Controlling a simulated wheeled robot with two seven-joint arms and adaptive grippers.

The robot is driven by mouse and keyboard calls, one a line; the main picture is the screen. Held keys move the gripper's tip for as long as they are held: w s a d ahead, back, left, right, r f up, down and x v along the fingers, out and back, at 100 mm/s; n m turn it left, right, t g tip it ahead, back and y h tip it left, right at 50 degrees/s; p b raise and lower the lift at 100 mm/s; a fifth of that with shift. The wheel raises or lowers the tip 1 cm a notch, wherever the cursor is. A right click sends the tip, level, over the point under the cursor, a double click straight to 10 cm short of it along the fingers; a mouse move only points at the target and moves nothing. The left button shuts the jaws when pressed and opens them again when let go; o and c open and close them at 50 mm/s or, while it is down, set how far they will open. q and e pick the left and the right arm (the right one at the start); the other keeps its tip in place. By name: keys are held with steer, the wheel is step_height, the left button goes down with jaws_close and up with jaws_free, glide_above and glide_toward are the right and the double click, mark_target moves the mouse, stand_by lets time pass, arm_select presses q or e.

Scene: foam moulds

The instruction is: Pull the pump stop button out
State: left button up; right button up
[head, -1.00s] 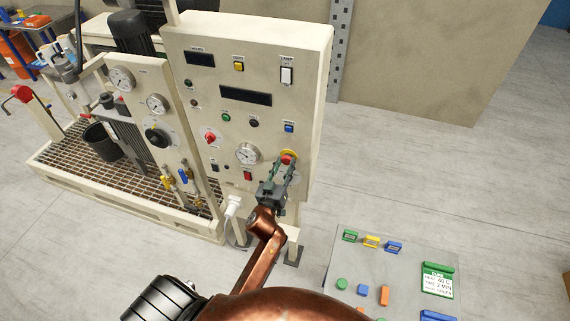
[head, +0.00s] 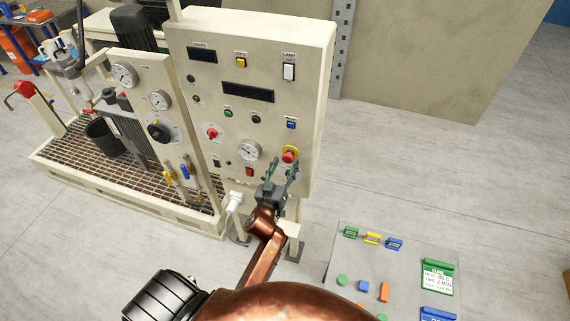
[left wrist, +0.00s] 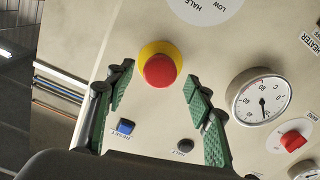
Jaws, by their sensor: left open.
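The pump stop button (head: 289,156) is a red mushroom head on a yellow ring, low on the right side of the cream control panel (head: 210,100). In the left wrist view the red head (left wrist: 160,70) is seen nearly face-on, clear of both fingers. My left gripper (head: 281,166) is open and empty just in front of and slightly below the button. In the left wrist view its green-padded fingers (left wrist: 158,84) stand on either side of the button, with gaps. How far the button stands out is hard to tell. My right gripper is not in view.
A round gauge (head: 249,150), a red switch (head: 249,172) and a blue button (head: 291,125) are near the stop button. A white plug (head: 235,200) is below left. A grey table (head: 345,255) with coloured blocks stands at the lower right. Open floor lies right of the panel.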

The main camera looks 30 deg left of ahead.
arm_select(q)
steer(key=v, duration=0.7)
stand_by(0.3)
